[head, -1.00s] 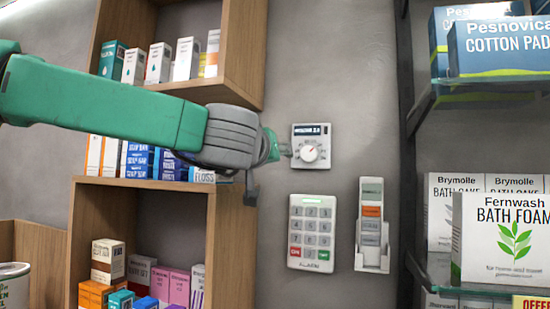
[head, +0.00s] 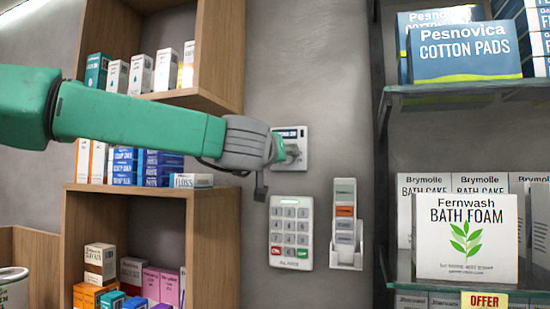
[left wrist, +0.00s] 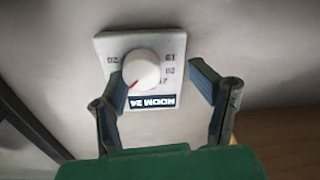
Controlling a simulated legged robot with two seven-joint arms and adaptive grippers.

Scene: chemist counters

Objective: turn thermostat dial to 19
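The thermostat (head: 291,134) is a white square plate on the grey wall, with a dark display strip at its top. My left gripper covers much of it in the head view. In the left wrist view the thermostat (left wrist: 165,47) appears upside down, and its round white dial (left wrist: 142,69) has a red pointer mark. The scale numbers are too small to read surely. In the head view the left gripper (head: 287,152) is at the thermostat's front. My right gripper is not in view.
Below the thermostat are a white alarm keypad (head: 291,232) and a wall holder (head: 346,225) with coloured strips. A wooden shelf unit (head: 213,240) with boxes is at left. Dark shelves (head: 450,90) with cotton pads and bath foam are at right.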

